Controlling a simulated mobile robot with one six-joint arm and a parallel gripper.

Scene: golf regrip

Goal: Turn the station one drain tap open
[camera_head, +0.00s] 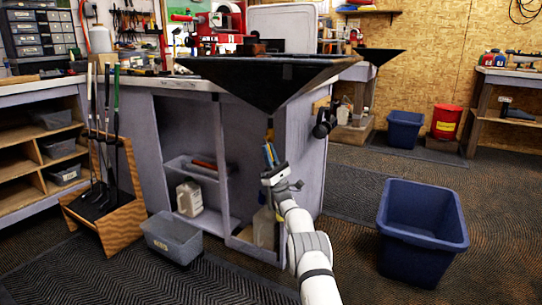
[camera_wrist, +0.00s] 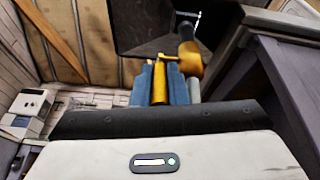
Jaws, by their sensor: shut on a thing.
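The drain tap (camera_wrist: 190,62) is a brass-yellow fitting under the black funnel tray (camera_head: 262,85), whose underside also shows at the top of the wrist view. My gripper (camera_head: 270,158) is raised just below the tray's low point. In the wrist view my gripper (camera_wrist: 160,85) has its blue fingers on both sides of the yellow handle, shut on it. In the head view the tap is small and partly hidden by my fingers.
A grey cabinet with open shelves stands behind and left of my arm. A blue bin (camera_head: 422,232) stands on the floor at right. A wooden rack (camera_head: 105,205) holds golf clubs at left. A grey tub (camera_head: 172,238) lies on the floor. A white jug (camera_head: 190,198) sits in the cabinet.

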